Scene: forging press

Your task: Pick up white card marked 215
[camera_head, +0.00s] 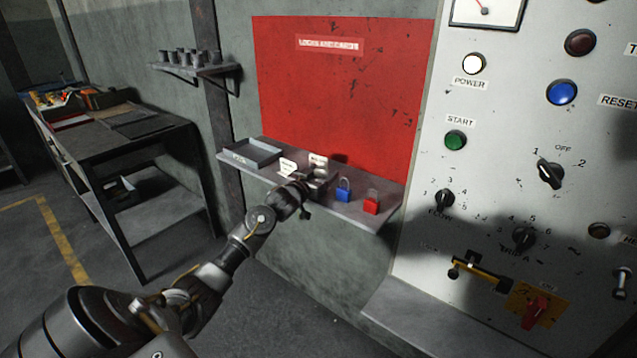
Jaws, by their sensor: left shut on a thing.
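Two small white cards show at the shelf below the red board. One white card (287,166) is on the left, and another white card (318,160) is right at the tip of my left gripper (313,178). Their print is too small to read, so I cannot tell which is marked 215. My left gripper is at the shelf, shut on what looks like the right-hand white card. Its fingers are small and dark, and the exact contact is hard to see. My right gripper is not in view.
The shelf (228,160) also bears a grey tray (250,154) at left, and a blue padlock (344,191) and a red padlock (371,203) at right. The control panel (500,120) stands close on the right. A dark workbench (150,138) is at left.

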